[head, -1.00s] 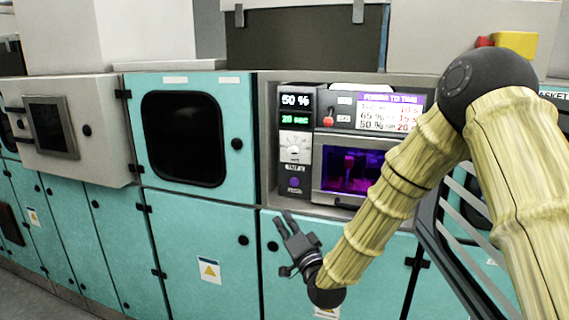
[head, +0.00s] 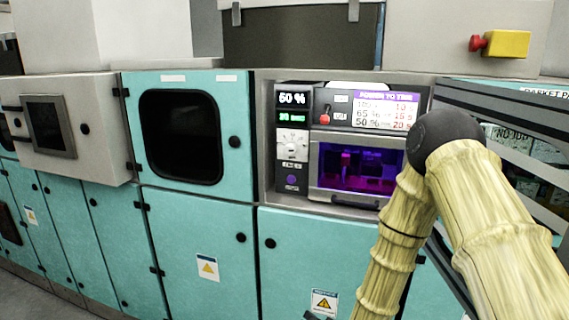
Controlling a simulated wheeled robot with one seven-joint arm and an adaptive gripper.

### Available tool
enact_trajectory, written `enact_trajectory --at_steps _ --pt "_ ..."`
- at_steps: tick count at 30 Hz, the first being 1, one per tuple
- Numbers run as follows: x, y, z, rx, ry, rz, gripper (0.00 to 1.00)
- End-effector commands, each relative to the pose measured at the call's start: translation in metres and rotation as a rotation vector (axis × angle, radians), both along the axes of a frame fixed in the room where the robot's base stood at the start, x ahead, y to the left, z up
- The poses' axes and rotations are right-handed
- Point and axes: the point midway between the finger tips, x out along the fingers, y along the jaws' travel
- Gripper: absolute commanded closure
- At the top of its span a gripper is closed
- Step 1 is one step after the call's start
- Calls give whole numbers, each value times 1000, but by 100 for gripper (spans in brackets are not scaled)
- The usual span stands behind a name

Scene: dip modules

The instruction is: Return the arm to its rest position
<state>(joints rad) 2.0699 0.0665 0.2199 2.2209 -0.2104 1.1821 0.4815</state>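My arm (head: 485,215) shows at the right of the head view, with pale bamboo-like links and a dark elbow joint. The forearm points down and runs out of the bottom edge. My gripper is below the picture; at most a small dark bit of it shows at the bottom edge, so its fingers cannot be seen. The arm stands in front of the right part of the machine and touches nothing that I can see.
A lit machine (head: 358,170) with a purple-glowing window and a "50 %" display sits in the bay. Teal cabinets (head: 200,240) line the wall. A dark-framed basket door (head: 465,265) is at the right, behind my arm. A yellow box with a red button (head: 507,44) is at upper right.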

Motion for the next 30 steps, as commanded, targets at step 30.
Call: enact_trajectory --at_steps 30 --pt "-384 -159 -206 -580 945 298 100"
